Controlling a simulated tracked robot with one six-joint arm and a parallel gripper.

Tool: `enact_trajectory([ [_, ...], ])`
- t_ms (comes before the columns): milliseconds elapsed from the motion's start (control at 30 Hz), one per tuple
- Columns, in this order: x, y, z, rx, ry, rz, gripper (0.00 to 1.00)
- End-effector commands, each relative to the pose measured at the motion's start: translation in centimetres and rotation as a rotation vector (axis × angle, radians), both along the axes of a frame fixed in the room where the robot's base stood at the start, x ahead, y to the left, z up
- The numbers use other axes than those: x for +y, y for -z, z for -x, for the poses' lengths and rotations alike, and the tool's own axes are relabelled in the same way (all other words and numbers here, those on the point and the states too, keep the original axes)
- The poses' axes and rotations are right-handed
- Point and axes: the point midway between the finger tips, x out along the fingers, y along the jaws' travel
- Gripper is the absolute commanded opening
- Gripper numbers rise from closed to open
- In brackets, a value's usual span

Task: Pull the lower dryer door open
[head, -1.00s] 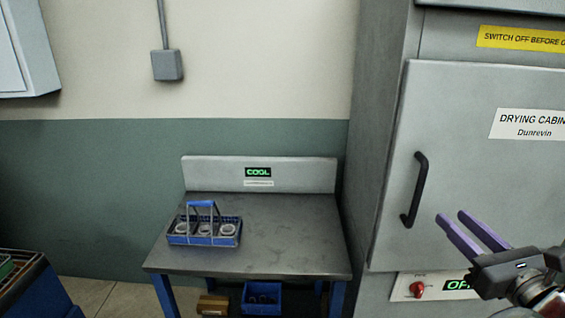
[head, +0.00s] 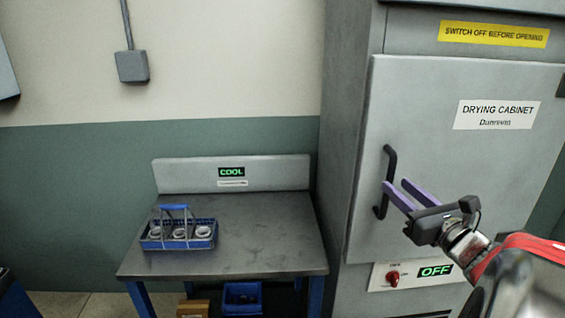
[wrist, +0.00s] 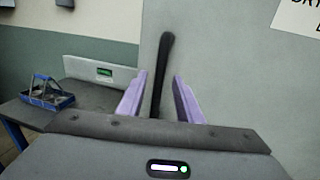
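The drying cabinet door (head: 440,160) is grey and looks closed, with a white "DRYING CABINET" label. Its black vertical bar handle (head: 388,165) is at the door's left side. My gripper (head: 396,193) is at the handle's lower part, with its two purple fingers pointing at it. In the wrist view the handle (wrist: 163,70) stands between the open fingers (wrist: 155,100), with a gap visible on both sides. Whether the fingertips reach past the bar is hard to tell.
Below the door, a red knob (head: 393,279) sits beside a green "OFF" display (head: 435,271). A yellow warning sign (head: 494,34) is above. Left of the cabinet, a metal bench (head: 250,245) holds a blue carrier (head: 178,235) with cups.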

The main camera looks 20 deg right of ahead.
Motion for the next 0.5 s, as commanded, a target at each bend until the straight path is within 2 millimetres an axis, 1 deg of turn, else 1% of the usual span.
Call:
enact_trajectory([
  [33, 0.0, 0.1, -0.7, 0.001, -0.003, -0.001, 0.33],
  [300, -0.2, 0.0, -3.7, 0.0, -0.003, 0.0, 0.33],
  [500, -0.4, 0.0, -4.7, 0.001, -0.001, 0.0, 0.33],
])
